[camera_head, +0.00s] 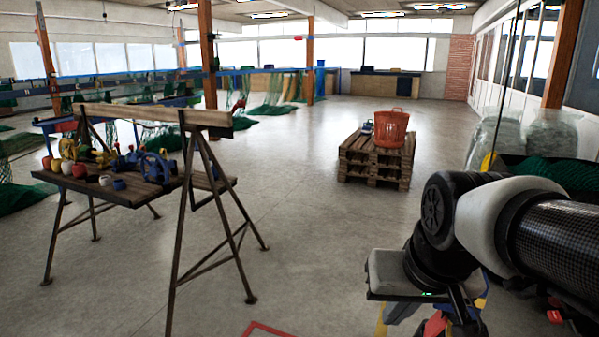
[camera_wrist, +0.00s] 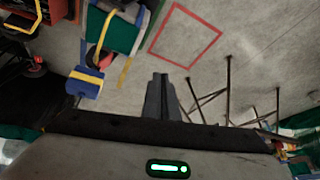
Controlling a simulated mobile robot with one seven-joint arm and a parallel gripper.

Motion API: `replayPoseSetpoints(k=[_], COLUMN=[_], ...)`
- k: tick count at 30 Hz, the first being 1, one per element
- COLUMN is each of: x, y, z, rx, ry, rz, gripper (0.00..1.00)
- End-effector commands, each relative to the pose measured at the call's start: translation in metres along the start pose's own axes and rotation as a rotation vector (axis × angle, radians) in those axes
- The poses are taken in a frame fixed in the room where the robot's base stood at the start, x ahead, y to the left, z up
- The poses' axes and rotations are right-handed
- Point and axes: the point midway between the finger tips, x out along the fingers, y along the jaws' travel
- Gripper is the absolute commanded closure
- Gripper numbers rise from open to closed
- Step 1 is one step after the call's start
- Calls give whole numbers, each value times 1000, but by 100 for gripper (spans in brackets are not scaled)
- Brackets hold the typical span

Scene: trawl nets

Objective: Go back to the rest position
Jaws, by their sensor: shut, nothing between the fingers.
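My gripper (camera_wrist: 160,78) shows in the wrist view as two dark fingers shut together, with nothing between them. It hangs in free air above the grey floor (camera_wrist: 135,85). In the head view my arm comes in from the right and bends at a black and white joint in the lower right. The wrist housing sits low there, and the fingers cannot be made out in that view.
A wooden trestle table (camera_head: 130,192) with net tools and twine balls stands left. A pallet stack (camera_head: 375,165) bears an orange basket (camera_head: 391,128). A red floor outline (camera_wrist: 210,24) lies near the gripper. Green netting (camera_head: 560,172) is at right. The central floor is clear.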

Motion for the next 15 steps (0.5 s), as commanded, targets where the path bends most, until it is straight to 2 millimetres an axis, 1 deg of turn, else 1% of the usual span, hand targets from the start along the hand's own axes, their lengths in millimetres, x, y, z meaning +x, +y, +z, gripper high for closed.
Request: replayPoseSetpoints(k=[1,3,8,9,10,15], x=[-8,-15,-27,-33,-46,-79], y=[0,0,0,0,-1,-3], z=[9,22,49,52,43,27], rx=[-12,-33,-73,-81,-79,-78], ry=[16,29,57,61,57,55], rz=[3,9,26,31,29,28], gripper=[100,100,100,100,100,100])
